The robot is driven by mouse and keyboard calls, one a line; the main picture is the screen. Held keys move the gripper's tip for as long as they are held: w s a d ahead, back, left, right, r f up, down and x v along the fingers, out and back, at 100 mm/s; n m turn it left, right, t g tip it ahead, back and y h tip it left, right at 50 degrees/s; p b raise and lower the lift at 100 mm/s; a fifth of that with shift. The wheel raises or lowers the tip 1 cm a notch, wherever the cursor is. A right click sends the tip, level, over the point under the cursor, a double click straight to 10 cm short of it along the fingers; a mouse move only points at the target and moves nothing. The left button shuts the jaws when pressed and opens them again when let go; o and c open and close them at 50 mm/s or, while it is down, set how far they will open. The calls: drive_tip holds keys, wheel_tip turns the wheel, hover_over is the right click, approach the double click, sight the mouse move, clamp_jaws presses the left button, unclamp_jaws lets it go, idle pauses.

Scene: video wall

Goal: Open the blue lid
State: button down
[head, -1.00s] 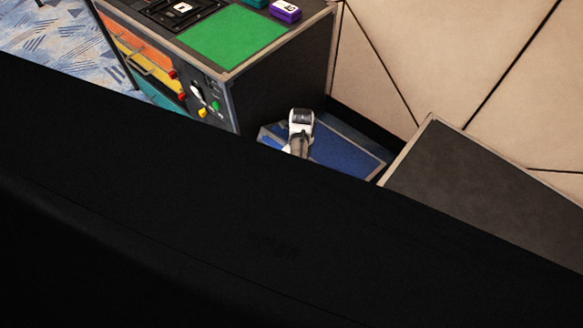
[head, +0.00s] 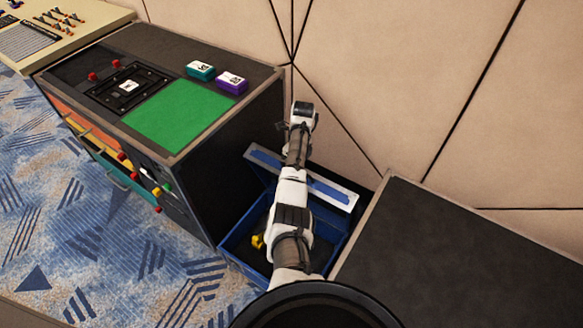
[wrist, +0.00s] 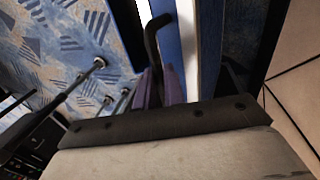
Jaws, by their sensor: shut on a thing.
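The blue lid (head: 338,196) stands raised and tilted at the back of the blue box (head: 239,262) in the head view. The box's dark inside is open to view. My arm reaches over the box and hides part of it and of the lid. In the wrist view, the blue lid (wrist: 182,35) with a pale edge runs up beside my gripper (wrist: 160,82). The gripper's fingers are close together at a dark bent piece, which looks like the lid's handle. The exact contact is hard to see, and the fingertips are hidden in the head view.
A small yellow thing (head: 257,241) lies in the box. A dark cabinet with a green panel (head: 178,115) stands left of it. A dark-topped block (head: 470,265) stands to the right. A panelled wall (head: 420,80) is close behind. Patterned carpet (head: 120,230) is free at the left front.

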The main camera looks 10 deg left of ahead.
drive_tip(key=shift+w+d+f, duration=0.25)
drive_tip(key=shift+d+f, duration=0.15)
drive_tip(key=c, duration=1.8)
unclamp_jaws()
drive_tip(key=o, duration=0.3)
drive_tip(key=shift+w, duration=0.15)
drive_tip(key=shift+a+r, duration=0.15)
drive_tip(key=shift+w+r, duration=0.15)
drive_tip(key=shift+r, duration=0.4)
drive_tip(key=w+r, duration=0.1)
drive_tip(key=r, duration=0.3)
drive_tip(key=r+p, duration=0.1)
drive_tip(key=r, duration=0.3)
drive_tip(key=w+d+r+p, duration=0.1)
drive_tip(key=r, duration=0.3)
drive_tip(key=shift+w+r, duration=0.2)
drive_tip(key=shift+w, duration=0.1)
